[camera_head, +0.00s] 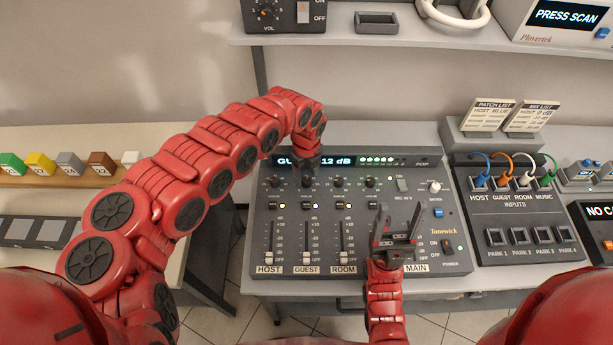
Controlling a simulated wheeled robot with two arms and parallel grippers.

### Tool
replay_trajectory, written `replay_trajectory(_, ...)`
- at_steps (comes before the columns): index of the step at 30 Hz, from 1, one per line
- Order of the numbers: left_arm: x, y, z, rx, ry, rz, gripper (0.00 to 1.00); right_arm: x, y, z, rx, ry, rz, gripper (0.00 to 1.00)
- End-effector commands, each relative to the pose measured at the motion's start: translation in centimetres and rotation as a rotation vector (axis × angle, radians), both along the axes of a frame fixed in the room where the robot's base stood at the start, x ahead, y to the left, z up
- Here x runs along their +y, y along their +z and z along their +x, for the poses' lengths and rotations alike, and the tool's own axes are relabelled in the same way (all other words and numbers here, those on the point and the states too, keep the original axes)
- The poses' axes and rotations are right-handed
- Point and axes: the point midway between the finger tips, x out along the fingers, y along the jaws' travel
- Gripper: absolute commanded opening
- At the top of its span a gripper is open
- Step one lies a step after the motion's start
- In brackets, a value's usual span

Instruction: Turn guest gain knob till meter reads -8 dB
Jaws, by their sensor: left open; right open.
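The grey Tonewick mixer (430,215) lies on the table with knobs along its upper part and faders below. Its meter display (338,161) shows "GU" and "12 dB"; the middle, including any sign, is hidden by my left arm. The guest gain knob (307,182) sits above the GUEST fader (307,257). My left gripper (306,172) points down at that knob from above; its fingers are small and partly hidden, and I cannot tell whether they touch the knob. My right gripper (396,226) is open and empty over the lower right of the mixer, near the MAIN fader.
A patch panel (525,243) with coloured cables stands right of the mixer. Two list cards (510,116) stand behind it. A shelf (400,40) with devices runs above. Coloured blocks (70,163) sit on a side table at left.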

Motion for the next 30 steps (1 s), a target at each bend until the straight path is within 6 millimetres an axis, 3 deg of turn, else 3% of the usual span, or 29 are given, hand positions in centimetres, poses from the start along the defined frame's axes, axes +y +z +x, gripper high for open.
replay_trajectory(12,0.0,9.8,0.2,-0.01,0.0,-0.003,0.64,0.0,-3.0,0.0,0.0,0.0,0.0,0.64)
replay_trajectory(18,-0.1,13.4,0.0,-0.003,-0.003,-0.001,0.64,0.0,-4.1,0.0,0.0,0.0,0.0,0.64)
replay_trajectory(24,0.0,15.5,0.0,-0.001,-0.001,-0.001,0.64,0.0,-4.6,0.0,0.0,0.0,0.0,0.64)
replay_trajectory(30,0.0,15.9,0.0,0.0,-0.001,0.0,0.64,0.0,-4.6,0.0,0.0,0.0,0.0,0.64)
